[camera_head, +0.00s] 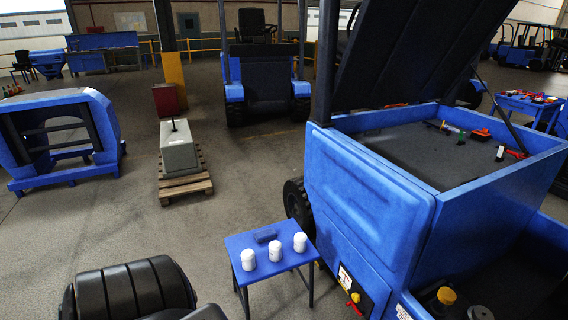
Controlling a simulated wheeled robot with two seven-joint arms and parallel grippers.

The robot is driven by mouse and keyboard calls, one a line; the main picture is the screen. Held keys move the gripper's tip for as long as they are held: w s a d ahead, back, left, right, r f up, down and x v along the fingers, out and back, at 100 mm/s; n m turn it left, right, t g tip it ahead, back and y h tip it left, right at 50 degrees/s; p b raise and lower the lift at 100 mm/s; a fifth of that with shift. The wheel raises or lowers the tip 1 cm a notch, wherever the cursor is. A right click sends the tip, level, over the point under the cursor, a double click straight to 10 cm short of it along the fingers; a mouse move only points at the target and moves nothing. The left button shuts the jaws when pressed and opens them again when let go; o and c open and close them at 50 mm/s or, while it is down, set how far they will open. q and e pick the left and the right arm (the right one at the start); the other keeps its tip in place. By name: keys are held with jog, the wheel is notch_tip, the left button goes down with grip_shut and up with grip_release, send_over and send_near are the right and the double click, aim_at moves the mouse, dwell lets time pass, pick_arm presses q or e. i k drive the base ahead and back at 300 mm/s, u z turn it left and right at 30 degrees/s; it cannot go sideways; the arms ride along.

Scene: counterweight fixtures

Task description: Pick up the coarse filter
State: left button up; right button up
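Three small white canisters stand upright on a small blue table (262,268) at the bottom centre: a left one (248,260), a middle one (274,251) and a right one (300,243). They look like filters, but I cannot tell which is the coarse filter, as no labels are readable. A small dark block (265,235) lies behind them on the table. Neither of my grippers is in view, and nothing touches the canisters.
A blue forklift (370,210) with its dark hood raised stands close to the table's right. A black padded shape (130,289) fills the bottom left. A grey weight (177,148) sits on a wooden pallet (185,190). Open floor lies left of the table.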

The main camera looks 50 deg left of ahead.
aim_at(300, 241)
jog(key=u, duration=3)
jog(key=i, duration=1.75)
jog(key=z, duration=3.25)
